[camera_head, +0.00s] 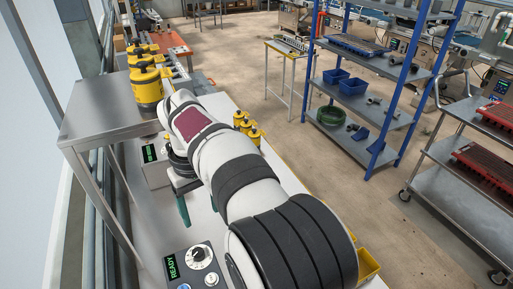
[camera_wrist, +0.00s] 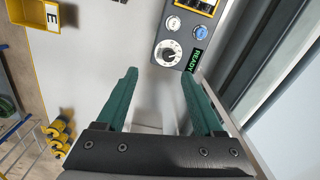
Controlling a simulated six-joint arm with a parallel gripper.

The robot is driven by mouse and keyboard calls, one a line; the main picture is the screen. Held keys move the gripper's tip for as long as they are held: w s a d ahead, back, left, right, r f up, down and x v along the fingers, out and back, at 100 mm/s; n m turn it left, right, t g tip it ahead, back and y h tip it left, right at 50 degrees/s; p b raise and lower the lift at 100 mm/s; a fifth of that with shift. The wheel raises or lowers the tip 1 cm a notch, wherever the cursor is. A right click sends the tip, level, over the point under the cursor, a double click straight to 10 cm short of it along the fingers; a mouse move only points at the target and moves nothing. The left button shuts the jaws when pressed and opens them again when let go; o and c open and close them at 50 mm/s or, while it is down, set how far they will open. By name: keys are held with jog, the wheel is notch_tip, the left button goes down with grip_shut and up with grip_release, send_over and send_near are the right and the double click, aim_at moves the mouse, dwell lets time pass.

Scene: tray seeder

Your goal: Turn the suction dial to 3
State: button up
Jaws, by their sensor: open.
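The suction dial is a round white dial with a dark centre on a grey control panel, low in the head view (camera_head: 200,255) and at the upper middle of the wrist view (camera_wrist: 168,53). Its numbers and setting are too small to read. Beside it are a green READY display (camera_wrist: 196,59), a blue button (camera_wrist: 201,32) and a pale button (camera_wrist: 173,23). My gripper (camera_wrist: 159,75) is open and empty, its two green fingers apart. In the wrist view the dial lies between and just beyond the fingertips. In the head view one green finger shows above the panel, apart from the dial.
A yellow bin marked E (camera_wrist: 18,40) is at the left of the wrist view. In the head view, a steel shelf (camera_head: 100,115) carries yellow canisters (camera_head: 146,85), and a blue rack (camera_head: 375,110) stands across the floor. My arm covers much of the bench.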

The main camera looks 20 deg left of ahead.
aim_at(197, 251)
jog(key=shift+n, duration=0.6)
jog(key=a+f, duration=0.1)
jog(key=f, duration=0.4)
jog(key=a+f, duration=0.1)
jog(key=f, duration=0.5)
jog(key=a+f, duration=0.1)
jog(key=f, duration=0.5)
jog(key=shift+s+a, duration=0.35)
jog(key=shift+s, duration=0.05)
grip_shut()
